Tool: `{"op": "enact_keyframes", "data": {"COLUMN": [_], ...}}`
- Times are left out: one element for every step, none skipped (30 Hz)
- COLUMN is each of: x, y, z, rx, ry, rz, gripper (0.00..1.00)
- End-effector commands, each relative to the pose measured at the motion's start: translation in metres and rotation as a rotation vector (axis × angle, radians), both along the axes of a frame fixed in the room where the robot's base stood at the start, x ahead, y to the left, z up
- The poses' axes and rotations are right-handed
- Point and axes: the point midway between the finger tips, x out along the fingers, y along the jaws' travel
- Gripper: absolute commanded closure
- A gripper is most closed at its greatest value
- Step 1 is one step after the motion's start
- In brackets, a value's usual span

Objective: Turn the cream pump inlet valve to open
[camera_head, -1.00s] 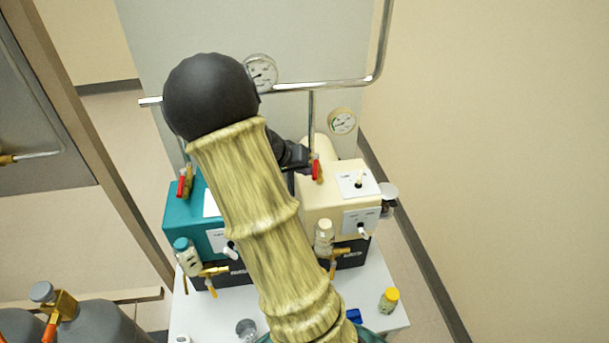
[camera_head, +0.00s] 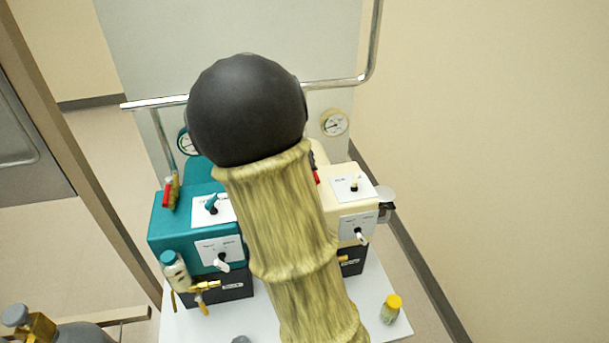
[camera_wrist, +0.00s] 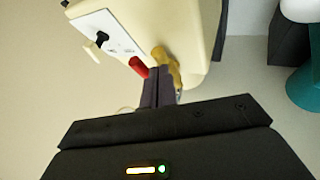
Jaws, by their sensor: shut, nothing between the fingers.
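The cream pump (camera_head: 345,205) stands on the right of the white table in the head view, partly behind my arm. It also fills the upper middle of the wrist view (camera_wrist: 190,30). Its inlet valve has a red handle (camera_wrist: 138,66) beside a brass body (camera_wrist: 168,62). In the head view only a sliver of the red handle (camera_head: 316,178) shows. My gripper (camera_wrist: 160,80) is shut and empty, with its fingertips close beside the red handle and the brass body. I cannot tell whether they touch. The head view hides my gripper behind my arm.
The teal pump (camera_head: 185,240) stands left of the cream one, with its own red-handled valve (camera_head: 168,195). A yellow-capped vial (camera_head: 390,310) stands on the table's right. A metal pipe (camera_head: 340,82) and a gauge (camera_head: 334,122) are behind the pumps.

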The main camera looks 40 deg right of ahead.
Motion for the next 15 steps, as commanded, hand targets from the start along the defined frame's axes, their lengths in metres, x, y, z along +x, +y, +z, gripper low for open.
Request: {"op": "enact_keyframes", "data": {"x": [0.000,0.000,0.000,0.000,0.000,0.000,0.000,0.001,0.001,0.002,0.003,0.005,0.006,0.007,0.009], "y": [0.000,0.000,0.000,0.000,0.000,0.001,0.002,0.003,0.005,0.007,0.010,0.015,0.019,0.023,0.029], "z": [0.000,0.000,0.000,0.000,0.000,-0.001,-0.001,-0.002,-0.003,-0.004,-0.005,-0.007,-0.008,-0.009,-0.011], "rx": [0.000,0.000,0.000,0.000,0.000,0.000,0.000,0.000,-0.001,0.000,0.000,0.000,0.001,0.001,0.000], "ry": [0.000,0.000,0.000,0.000,0.000,0.000,0.000,0.000,0.000,-0.001,-0.002,-0.002,-0.001,-0.002,-0.001], "rz": [-0.002,-0.002,-0.002,-0.002,-0.002,-0.002,-0.002,-0.002,-0.004,-0.003,-0.003,-0.003,-0.004,-0.005,-0.006], "gripper": [1.00,1.00,1.00,1.00,1.00,1.00,1.00,1.00,1.00,1.00,1.00,1.00,1.00,1.00,1.00]}}
